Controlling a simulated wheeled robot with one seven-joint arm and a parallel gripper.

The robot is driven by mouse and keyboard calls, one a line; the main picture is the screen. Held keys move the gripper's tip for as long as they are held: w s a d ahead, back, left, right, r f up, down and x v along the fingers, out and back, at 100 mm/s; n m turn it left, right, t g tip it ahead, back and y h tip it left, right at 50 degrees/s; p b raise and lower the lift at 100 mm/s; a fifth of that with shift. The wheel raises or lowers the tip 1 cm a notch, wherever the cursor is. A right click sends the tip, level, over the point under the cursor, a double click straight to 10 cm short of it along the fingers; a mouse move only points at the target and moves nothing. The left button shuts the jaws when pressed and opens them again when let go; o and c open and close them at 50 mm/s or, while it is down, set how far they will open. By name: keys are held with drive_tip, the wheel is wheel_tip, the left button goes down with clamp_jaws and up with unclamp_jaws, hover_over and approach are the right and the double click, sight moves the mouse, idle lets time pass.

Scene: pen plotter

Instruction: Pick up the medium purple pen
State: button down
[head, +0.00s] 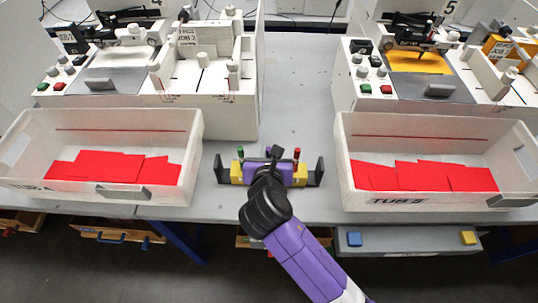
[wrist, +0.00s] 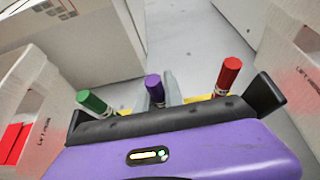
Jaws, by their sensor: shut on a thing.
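The purple pen (wrist: 155,90) stands upright in the middle of the wrist view, between a green pen (wrist: 93,102) on the left and a red pen (wrist: 228,76) on the right. My gripper (wrist: 167,92) is shut on the purple pen, with a light grey finger beside it. My gripper's purple and black body hides the pen's lower part. In the head view my gripper (head: 271,162) is over the yellow pen rack (head: 236,175). The green pen (head: 240,153) and red pen (head: 297,154) stand at its two sides. I cannot tell whether the purple pen is clear of the rack.
White tubs with red sheets stand close on the left (head: 110,122) and right (head: 430,125). White plotter machines stand behind, on the left (head: 225,65) and right (head: 365,85). The grey table (head: 298,75) is bare between them, behind the rack.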

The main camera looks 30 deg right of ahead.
wheel_tip(320, 180, up, 20)
drive_tip(key=p, duration=0.2)
idle(0.4)
idle(0.8)
drive_tip(key=shift+s+a, duration=0.1)
